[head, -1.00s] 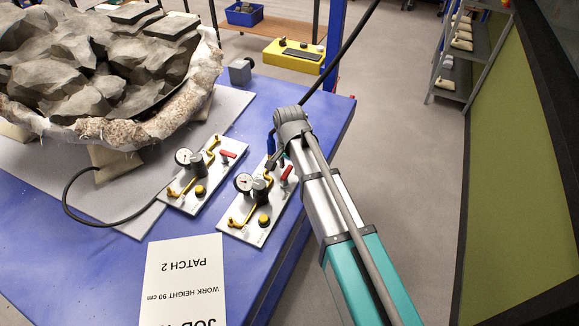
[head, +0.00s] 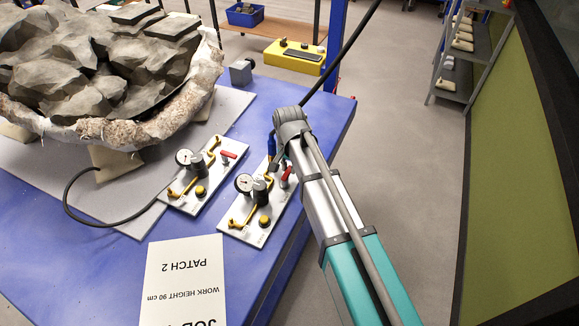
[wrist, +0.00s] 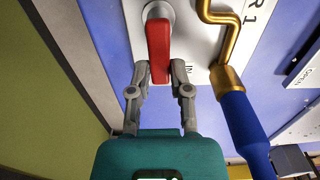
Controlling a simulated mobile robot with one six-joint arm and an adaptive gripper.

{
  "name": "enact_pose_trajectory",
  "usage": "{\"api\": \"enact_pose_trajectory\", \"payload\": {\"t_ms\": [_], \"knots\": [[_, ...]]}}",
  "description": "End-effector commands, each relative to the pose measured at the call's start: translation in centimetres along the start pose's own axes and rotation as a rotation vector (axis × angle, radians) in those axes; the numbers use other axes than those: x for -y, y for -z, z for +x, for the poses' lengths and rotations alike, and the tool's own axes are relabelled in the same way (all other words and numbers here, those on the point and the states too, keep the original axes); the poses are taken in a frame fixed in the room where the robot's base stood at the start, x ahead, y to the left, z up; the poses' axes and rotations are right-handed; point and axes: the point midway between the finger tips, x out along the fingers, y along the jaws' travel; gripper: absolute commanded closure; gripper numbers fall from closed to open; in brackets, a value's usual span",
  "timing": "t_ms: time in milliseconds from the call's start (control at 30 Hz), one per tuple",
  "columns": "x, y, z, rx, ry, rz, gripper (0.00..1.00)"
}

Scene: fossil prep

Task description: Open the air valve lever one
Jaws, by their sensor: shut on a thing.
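The red valve lever (wrist: 159,48) sits on a grey round pivot on a white panel (wrist: 116,12) marked "R 1" and "IN". In the wrist view my gripper (wrist: 160,72) has a grey finger on each side of the lever's free end and is shut on it. In the head view the lever (head: 286,174) shows at the upper right of the nearer panel (head: 238,232), beside my gripper (head: 277,165). My wrist partly hides the fingers and that end of the panel there.
A brass pipe (wrist: 222,72) with a blue sleeve (wrist: 243,125) runs close to the right of my gripper. A second panel with a red lever (head: 228,154) lies to the left. A fossil block (head: 80,65) fills the upper left. Floor right of the table is clear.

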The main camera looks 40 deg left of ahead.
Motion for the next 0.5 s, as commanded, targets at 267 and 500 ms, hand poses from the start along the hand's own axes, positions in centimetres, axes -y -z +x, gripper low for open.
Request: {"api": "enact_pose_trajectory", "payload": {"t_ms": [267, 500], "knots": [[0.00, -0.04, 0.00, 0.001, 0.000, -0.001, 0.50], [0.00, -0.02, 0.00, 0.000, 0.000, 0.000, 0.40]]}}
